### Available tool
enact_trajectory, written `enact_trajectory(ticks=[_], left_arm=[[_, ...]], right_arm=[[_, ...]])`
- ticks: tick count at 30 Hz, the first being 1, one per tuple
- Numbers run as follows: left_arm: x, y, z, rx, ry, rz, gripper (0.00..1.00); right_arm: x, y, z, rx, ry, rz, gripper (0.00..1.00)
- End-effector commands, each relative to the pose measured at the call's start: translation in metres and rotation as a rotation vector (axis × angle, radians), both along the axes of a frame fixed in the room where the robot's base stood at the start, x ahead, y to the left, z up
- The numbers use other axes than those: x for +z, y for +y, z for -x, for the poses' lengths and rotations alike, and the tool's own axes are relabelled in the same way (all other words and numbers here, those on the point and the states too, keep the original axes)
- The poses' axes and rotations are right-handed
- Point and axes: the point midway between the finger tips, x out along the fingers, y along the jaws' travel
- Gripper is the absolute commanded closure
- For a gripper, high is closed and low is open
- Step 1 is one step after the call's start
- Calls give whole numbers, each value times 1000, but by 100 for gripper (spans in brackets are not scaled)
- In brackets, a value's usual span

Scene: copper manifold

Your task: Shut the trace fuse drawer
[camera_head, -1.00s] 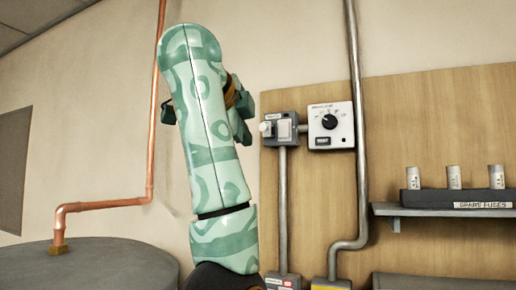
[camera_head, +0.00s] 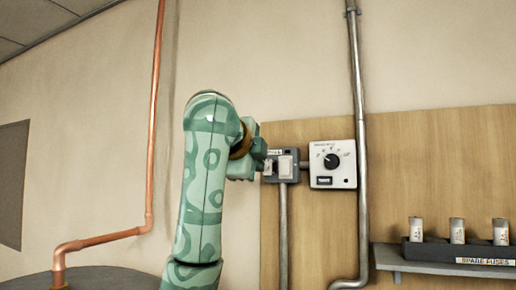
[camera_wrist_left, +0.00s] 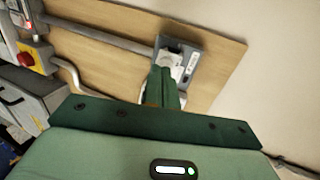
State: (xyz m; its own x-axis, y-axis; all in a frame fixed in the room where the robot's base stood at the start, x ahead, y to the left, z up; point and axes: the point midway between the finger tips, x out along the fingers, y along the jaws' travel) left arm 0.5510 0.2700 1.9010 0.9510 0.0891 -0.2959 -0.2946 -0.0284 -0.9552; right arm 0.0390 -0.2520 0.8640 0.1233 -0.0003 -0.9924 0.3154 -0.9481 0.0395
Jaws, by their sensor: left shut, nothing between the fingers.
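The trace fuse drawer is a white block (camera_head: 270,167) on the left part of a small grey wall box (camera_head: 297,178), with a pale panel on the right part of the box. My left gripper (camera_head: 264,166) is shut and empty, its tips at the drawer's front. In the left wrist view the green fingers (camera_wrist_left: 165,90) point at the drawer (camera_wrist_left: 175,66) in the grey box (camera_wrist_left: 190,68) and cover part of it. I cannot tell whether the tips touch it or how far the drawer stands out. My right gripper is not in view.
A white dial box (camera_head: 333,167) is mounted just right of the fuse box. A grey conduit (camera_head: 360,120) runs vertically beside it. A shelf (camera_head: 440,266) with spare fuses is at the right. A copper pipe (camera_head: 155,130) stands left of my arm.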

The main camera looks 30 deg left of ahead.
Motion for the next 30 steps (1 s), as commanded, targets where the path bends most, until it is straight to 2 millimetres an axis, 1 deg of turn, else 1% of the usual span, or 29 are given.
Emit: enact_trajectory(ticks=[1,6,15,17,21,24,30], left_arm=[[2,1,-5,0,2,0,100],[0,2,-12,2,1,-1,100],[-1,1,-13,1,0,0,100],[-1,1,-18,0,2,0,100],[0,3,-39,1,3,0,100],[-1,3,-47,1,0,0,100],[-1,4,-49,1,0,0,100]], right_arm=[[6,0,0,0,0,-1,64],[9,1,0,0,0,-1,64],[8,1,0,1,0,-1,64],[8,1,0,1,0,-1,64],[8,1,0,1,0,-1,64],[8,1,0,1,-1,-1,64],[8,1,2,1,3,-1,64]])
